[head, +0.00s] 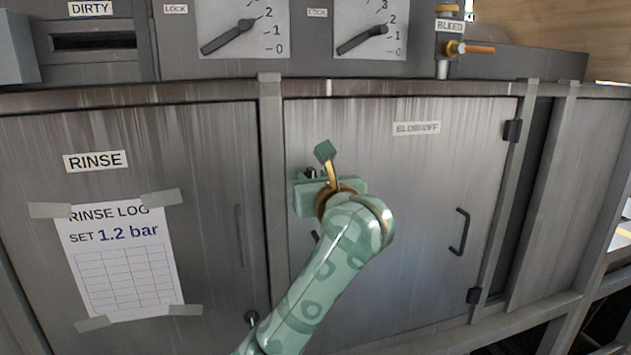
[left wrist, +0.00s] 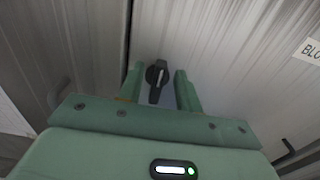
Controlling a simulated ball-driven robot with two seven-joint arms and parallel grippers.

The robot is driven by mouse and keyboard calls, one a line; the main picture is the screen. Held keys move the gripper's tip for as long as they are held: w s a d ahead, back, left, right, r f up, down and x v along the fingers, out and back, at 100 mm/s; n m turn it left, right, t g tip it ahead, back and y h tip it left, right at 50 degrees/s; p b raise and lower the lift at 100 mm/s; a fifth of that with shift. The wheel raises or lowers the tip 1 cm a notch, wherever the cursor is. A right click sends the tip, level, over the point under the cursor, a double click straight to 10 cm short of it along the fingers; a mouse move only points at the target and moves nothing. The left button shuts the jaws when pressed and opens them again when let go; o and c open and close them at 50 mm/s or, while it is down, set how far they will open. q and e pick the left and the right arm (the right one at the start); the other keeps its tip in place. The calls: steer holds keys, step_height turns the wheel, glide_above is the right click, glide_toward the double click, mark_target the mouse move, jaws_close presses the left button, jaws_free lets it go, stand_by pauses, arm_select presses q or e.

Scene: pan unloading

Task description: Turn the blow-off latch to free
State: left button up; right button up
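The blow-off latch shows in the left wrist view as a black round knob with a bar handle (left wrist: 157,79). The handle lies nearly upright in that picture, its lower end tipped slightly left. My left gripper (left wrist: 159,73) is open in front of the latch, one finger on each side, with gaps visible. It also shows in the head view (head: 312,178). My right gripper is not in view.
The blow-off door has a black handle (head: 460,232) and hinges on its right side. Dials and a bleed valve (head: 453,48) sit above.

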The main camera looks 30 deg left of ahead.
arm_select(q)
jaws_close()
steer(key=shift+d+r+m+p, duration=0.1)
steer(key=shift+m+p, duration=0.4)
steer(key=shift+p, duration=0.3)
steer(key=shift+w+d+f+m+p, duration=0.2)
steer(key=shift+f+m+p, duration=0.15)
steer(key=shift+m+p, duration=3.1)
steer(key=shift+w+d+f+m+p, duration=0.15)
steer(key=shift+w+f+m+p, duration=0.15)
steer(key=shift+m+p, duration=3.1)
steer(key=shift+w+d+f+m+p, duration=0.3)
steer(key=shift+m+p, duration=1.45)
steer(key=shift+p, duration=3.35)
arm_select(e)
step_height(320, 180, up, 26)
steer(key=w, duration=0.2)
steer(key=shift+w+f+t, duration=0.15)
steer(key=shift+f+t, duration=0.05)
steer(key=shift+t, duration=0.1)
arm_select(q)
steer(key=shift+s+a+f, duration=0.1)
steer(key=shift+s, duration=0.05)
